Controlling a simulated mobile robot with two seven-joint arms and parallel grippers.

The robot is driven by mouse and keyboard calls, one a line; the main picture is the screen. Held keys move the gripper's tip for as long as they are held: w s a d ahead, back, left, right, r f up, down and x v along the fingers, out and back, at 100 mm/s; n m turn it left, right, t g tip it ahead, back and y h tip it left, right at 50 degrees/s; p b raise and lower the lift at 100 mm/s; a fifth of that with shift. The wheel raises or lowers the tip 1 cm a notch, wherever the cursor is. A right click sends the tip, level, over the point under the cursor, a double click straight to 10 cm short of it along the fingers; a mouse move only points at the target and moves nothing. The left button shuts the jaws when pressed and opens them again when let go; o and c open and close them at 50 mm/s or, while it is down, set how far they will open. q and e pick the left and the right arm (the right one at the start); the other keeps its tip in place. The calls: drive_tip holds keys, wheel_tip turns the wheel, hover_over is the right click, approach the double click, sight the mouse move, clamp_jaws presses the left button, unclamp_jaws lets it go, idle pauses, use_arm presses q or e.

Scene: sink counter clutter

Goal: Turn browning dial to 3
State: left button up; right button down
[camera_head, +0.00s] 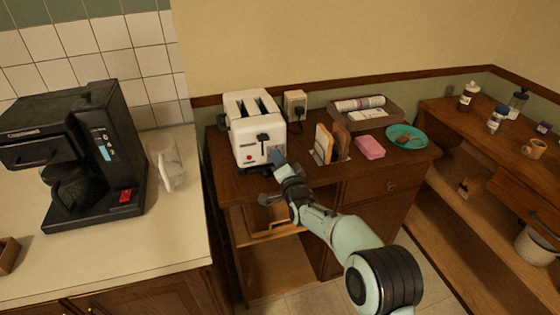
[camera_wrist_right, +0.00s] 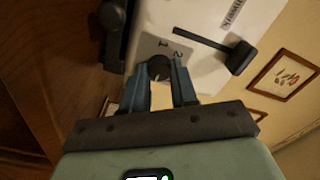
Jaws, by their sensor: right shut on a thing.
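A white toaster (camera_head: 248,147) with two slots stands on the wooden cabinet in the head view. It has a dark lever on its front, which also shows in the wrist view as a black lever (camera_wrist_right: 238,58). The dark round browning dial (camera_wrist_right: 159,66) sits on a grey panel, with the printed marks 1 and 2 visible beside it. My right gripper (camera_head: 277,158) is at the toaster's front, and its blue fingers (camera_wrist_right: 160,75) are shut on the dial, one on each side. Any mark 3 and the dial's exact setting cannot be made out. My left gripper is not in view.
A wall outlet (camera_head: 295,104) is behind the toaster. To its right are bread slices (camera_head: 323,144) in a rack, a pink sponge (camera_head: 369,147), a teal plate (camera_head: 418,142) and a tray (camera_head: 391,117). A coffee maker (camera_head: 118,150) stands on the left counter.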

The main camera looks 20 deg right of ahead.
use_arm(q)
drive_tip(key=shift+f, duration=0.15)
use_arm(e)
drive_tip(key=n+b, duration=0.3)
drive_tip(key=shift+f+n, duration=0.15)
drive_tip(key=shift+n, duration=0.15)
drive_tip(key=n+b, duration=0.2)
drive_tip(key=n, duration=0.2)
drive_tip(key=shift+n, duration=0.3)
drive_tip(key=n, duration=0.2)
drive_tip(key=shift+n+b, duration=0.3)
drive_tip(key=n, duration=0.2)
drive_tip(key=shift+a+n, duration=0.1)
drive_tip(key=shift+n, duration=0.3)
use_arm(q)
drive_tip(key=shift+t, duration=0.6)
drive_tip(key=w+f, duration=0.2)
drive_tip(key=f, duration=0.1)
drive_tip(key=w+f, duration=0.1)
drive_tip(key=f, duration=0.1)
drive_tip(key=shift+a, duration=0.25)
use_arm(e)
drive_tip(key=n, duration=0.5)
drive_tip(key=shift+n, duration=0.4)
use_arm(q)
drive_tip(key=shift+b, duration=0.3)
use_arm(e)
drive_tip(key=shift+n, duration=0.3)
drive_tip(key=c, duration=0.9)
unclamp_jaws()
